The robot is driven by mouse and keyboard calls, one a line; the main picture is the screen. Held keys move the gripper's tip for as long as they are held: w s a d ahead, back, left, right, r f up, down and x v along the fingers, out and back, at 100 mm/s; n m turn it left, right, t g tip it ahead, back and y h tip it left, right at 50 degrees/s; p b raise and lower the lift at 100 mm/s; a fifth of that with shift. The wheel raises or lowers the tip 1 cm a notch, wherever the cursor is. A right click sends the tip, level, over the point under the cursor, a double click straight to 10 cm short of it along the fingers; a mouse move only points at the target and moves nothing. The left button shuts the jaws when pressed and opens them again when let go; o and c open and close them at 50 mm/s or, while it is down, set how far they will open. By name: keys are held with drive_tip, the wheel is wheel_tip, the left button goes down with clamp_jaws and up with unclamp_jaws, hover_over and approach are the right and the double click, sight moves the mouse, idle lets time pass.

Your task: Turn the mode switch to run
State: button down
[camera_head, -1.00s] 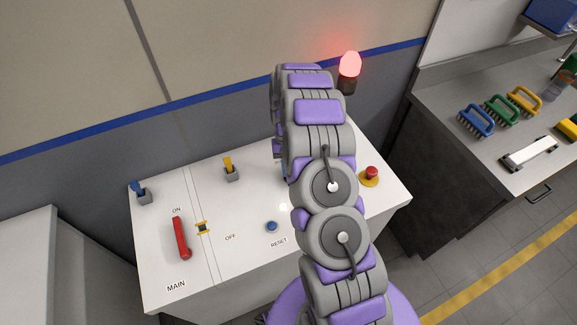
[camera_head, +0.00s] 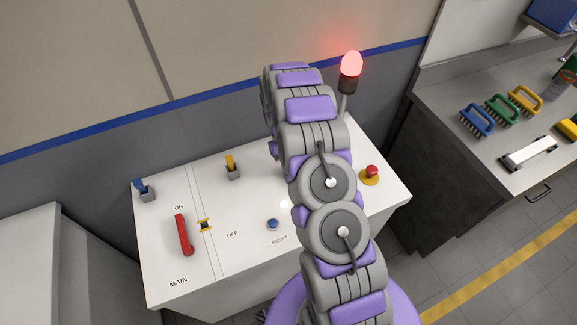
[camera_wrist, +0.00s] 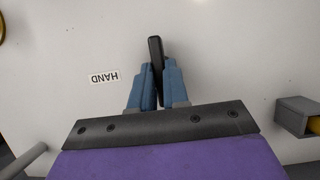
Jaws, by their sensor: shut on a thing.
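In the wrist view the blue fingers of my gripper (camera_wrist: 160,84) are closed around a black switch handle (camera_wrist: 155,48). The handle sticks out past the fingertips and leans slightly. No run label shows. In the head view my arm hides the black handle and the gripper's fingers. The white control panel (camera_head: 240,205) lies under my arm.
A red lever (camera_head: 184,234), a blue switch (camera_head: 146,190), a yellow switch (camera_head: 233,168), a blue reset button (camera_head: 272,224) and a red stop button (camera_head: 372,171) are on the panel. A red lamp (camera_head: 351,65) glows at the back right.

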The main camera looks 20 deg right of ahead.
drive_tip(key=c, duration=1.1)
unclamp_jaws()
drive_tip(key=p+v, duration=0.1)
drive_tip(key=v, duration=1.6)
drive_tip(key=shift+w+r, duration=0.1)
drive_tip(key=shift+r, duration=0.05)
